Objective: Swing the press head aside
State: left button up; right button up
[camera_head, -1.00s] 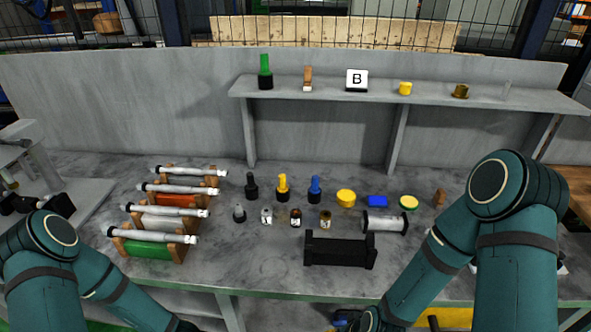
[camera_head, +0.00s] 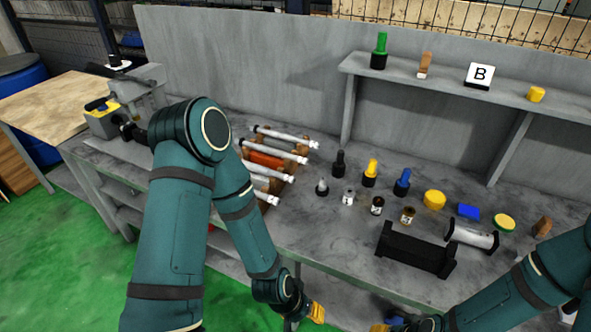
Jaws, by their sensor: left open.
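A grey machine (camera_head: 150,88), which looks like the press, stands at the left end of the bench. It has a light grey top and a dark round part at its front, partly hidden by my left arm. I cannot tell its head apart from its body. My left gripper (camera_head: 316,312), with yellow at its end, is at the bottom centre, low in front of the bench edge. It is open, far from the machine, with nothing seen in it.
White-grey rollers (camera_head: 284,136) lie on wooden racks behind my left arm. Several small bottles, a black cradle (camera_head: 415,251) and yellow caps stand on the bench to the right. Green floor is clear at left.

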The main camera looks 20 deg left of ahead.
aim_at(124, 91)
jog(key=u, duration=1.3)
